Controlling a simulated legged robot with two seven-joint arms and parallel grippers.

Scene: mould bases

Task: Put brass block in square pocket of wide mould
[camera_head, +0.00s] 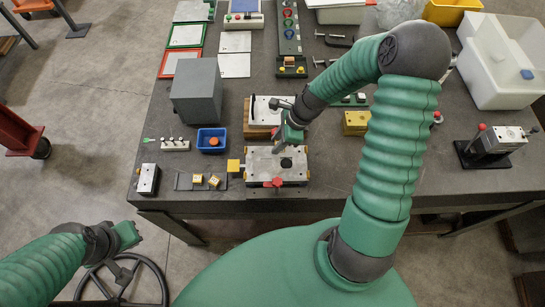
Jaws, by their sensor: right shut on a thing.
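The wide mould (262,169) is a grey metal plate on a dark base near the table's front edge. It has a dark round opening (286,162) in its top and red parts at its front. My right gripper (278,148) points down over the mould's back part. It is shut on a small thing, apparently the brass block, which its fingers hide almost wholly. The square pocket cannot be made out under the gripper. My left gripper (128,235) is off the table at the lower left; its jaw opening is unclear.
A blue bin (211,140), a grey box (196,92) and another mould (262,112) stand behind. A white tub (502,62) is at the right.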

